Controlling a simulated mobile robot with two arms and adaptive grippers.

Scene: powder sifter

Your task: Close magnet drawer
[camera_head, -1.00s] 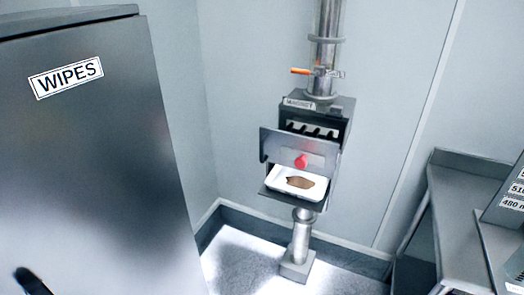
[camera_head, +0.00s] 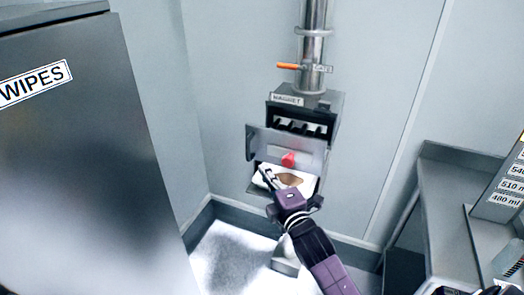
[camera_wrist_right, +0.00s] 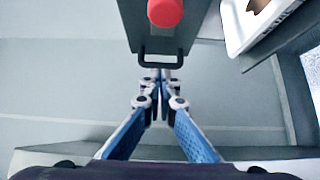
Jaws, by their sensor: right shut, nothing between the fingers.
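The magnet drawer is pulled out of the box labelled MAGNET (camera_head: 325,103). Its grey front plate (camera_head: 262,140) stands forward of the housing, leaving a gap with dark bars behind it. A red knob (camera_head: 288,159) is on the plate, and the wrist view shows this red knob (camera_wrist_right: 165,12) near a dark handle loop (camera_wrist_right: 160,64). My right gripper (camera_head: 266,176) is in front of and below the plate, over the tray. In the wrist view my right gripper (camera_wrist_right: 160,88) is shut and empty, its tips close to the loop; contact is unclear. My left gripper is not in view.
A white tray (camera_head: 308,182) with brown powder sits below the drawer, close to my right gripper. A metal pipe (camera_head: 313,50) with an orange-handled valve (camera_head: 288,66) rises above the box. A WIPES cabinet (camera_head: 80,150) stands left, a steel bench (camera_head: 455,185) right.

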